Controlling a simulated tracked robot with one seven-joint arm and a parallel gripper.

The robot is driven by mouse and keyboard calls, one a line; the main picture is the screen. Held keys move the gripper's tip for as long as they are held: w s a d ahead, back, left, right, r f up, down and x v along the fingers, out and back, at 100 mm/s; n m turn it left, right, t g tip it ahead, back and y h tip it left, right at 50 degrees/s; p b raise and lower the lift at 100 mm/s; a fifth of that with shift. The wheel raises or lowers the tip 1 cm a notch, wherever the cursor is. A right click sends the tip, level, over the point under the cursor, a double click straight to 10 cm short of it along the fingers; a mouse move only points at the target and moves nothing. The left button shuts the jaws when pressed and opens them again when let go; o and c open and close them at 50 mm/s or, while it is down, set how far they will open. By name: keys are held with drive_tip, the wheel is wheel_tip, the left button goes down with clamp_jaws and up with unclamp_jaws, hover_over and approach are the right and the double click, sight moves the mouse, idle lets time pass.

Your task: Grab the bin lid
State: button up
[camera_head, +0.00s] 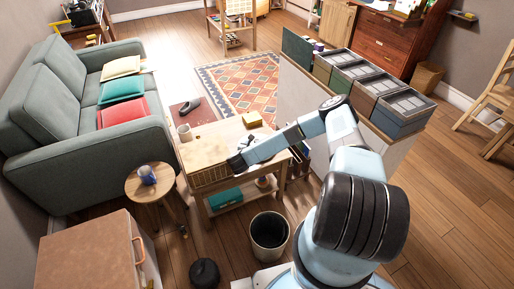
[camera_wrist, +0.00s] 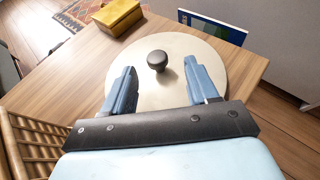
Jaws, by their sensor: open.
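The bin lid is a round cream disc (camera_wrist: 150,88) with a dark round knob (camera_wrist: 157,60) at its middle. It lies flat on the wooden table in the wrist view. My gripper (camera_wrist: 160,68) is open, with one blue finger on each side of the knob and space between fingers and knob. Whether the fingertips touch the disc I cannot tell. In the head view my gripper (camera_head: 238,163) is over the table's front part, and I cannot make out the lid there.
The wooden table (camera_head: 205,150) carries a yellow box (camera_head: 252,120), also in the wrist view (camera_wrist: 118,16), and a white mug (camera_head: 185,132). A round side table (camera_head: 136,186) and a sofa (camera_head: 55,140) stand left.

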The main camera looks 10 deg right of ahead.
drive_tip(key=shift+a+f+x, duration=0.1)
drive_tip(key=shift+a+x, duration=0.05)
drive_tip(key=shift+x, duration=1.65)
drive_tip(key=shift+a+f+x, duration=0.1)
drive_tip(key=shift+x, duration=1.65)
drive_tip(key=c, duration=1)
drive_tip(key=shift+w, duration=0.1)
clamp_jaws()
drive_tip(key=shift+r, duration=0.15)
